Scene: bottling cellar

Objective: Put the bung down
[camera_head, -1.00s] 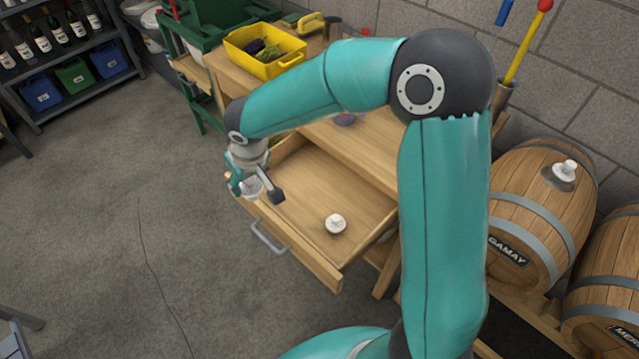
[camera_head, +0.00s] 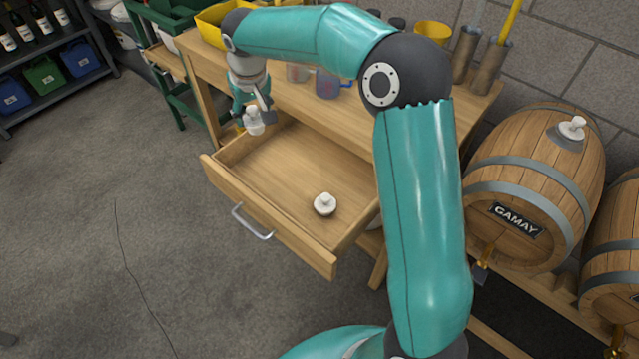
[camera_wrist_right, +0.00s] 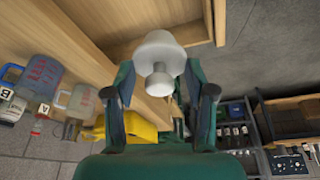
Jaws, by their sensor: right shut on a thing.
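My right gripper (camera_head: 256,110) is shut on a white bung (camera_head: 254,124), held above the left rear part of the open wooden drawer (camera_head: 268,225). In the right wrist view the held bung (camera_wrist_right: 160,52) sits between the two fingers of the gripper (camera_wrist_right: 160,88), with the drawer behind it. Another white bung (camera_head: 324,202) rests on the drawer floor, towards its right front, apart from the gripper. A third white bung (camera_head: 572,128) sits on top of the Gamay barrel (camera_head: 535,190). My left gripper is not in view.
The drawer sticks out from a wooden bench (camera_head: 300,95). A yellow bin (camera_head: 210,22), a jug (camera_head: 328,84) and a yellow container (camera_head: 433,33) are on the bench. The drawer's left and middle floor is bare. Open concrete floor (camera_head: 100,240) lies in front.

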